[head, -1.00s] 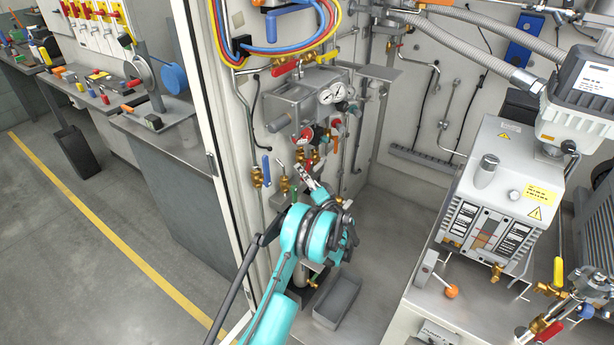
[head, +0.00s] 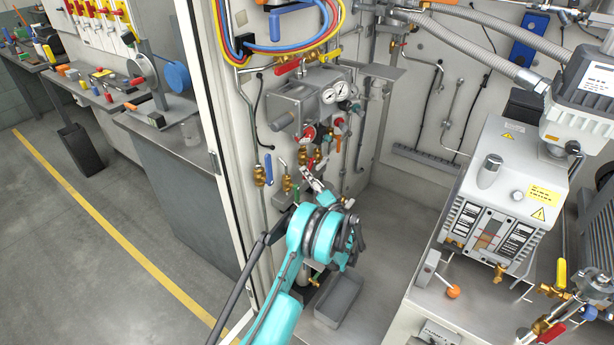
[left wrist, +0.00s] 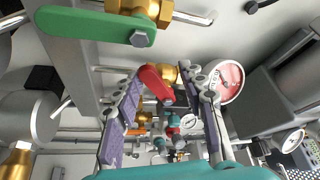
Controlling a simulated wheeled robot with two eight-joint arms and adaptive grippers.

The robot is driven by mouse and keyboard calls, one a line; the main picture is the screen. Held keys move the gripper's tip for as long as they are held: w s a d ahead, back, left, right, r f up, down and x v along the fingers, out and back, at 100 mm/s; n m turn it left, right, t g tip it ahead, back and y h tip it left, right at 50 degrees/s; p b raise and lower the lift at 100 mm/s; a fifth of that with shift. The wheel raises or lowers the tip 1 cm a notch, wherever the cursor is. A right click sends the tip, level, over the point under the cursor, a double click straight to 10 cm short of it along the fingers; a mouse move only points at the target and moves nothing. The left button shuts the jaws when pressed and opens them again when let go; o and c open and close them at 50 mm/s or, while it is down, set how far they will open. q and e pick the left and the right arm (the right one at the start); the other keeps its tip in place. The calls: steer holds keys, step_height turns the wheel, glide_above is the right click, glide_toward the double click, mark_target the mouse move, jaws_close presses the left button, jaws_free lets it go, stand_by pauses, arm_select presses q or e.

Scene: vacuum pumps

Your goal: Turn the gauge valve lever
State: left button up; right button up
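A red lever (left wrist: 157,84) on a brass valve shows between my left fingers in the left wrist view. In the head view my left gripper (head: 313,179) is small, just below the brass valves at the panel. My right gripper is not in view.
A green lever (left wrist: 95,27) on a brass valve lies close above the left finger. White gauges (head: 342,91) and a grey box (head: 296,102) sit above on the panel. A grey pump unit (head: 510,195) stands at the right. A grey tray (head: 338,298) lies below.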

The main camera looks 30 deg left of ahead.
arm_select(q)
steer(key=shift+d, duration=0.1)
steer(key=v, duration=0.5)
steer(key=shift+s+d+f, duration=0.1)
steer(key=shift+s+d, duration=0.15)
steer(key=shift+d, duration=0.1)
stand_by(0.6)
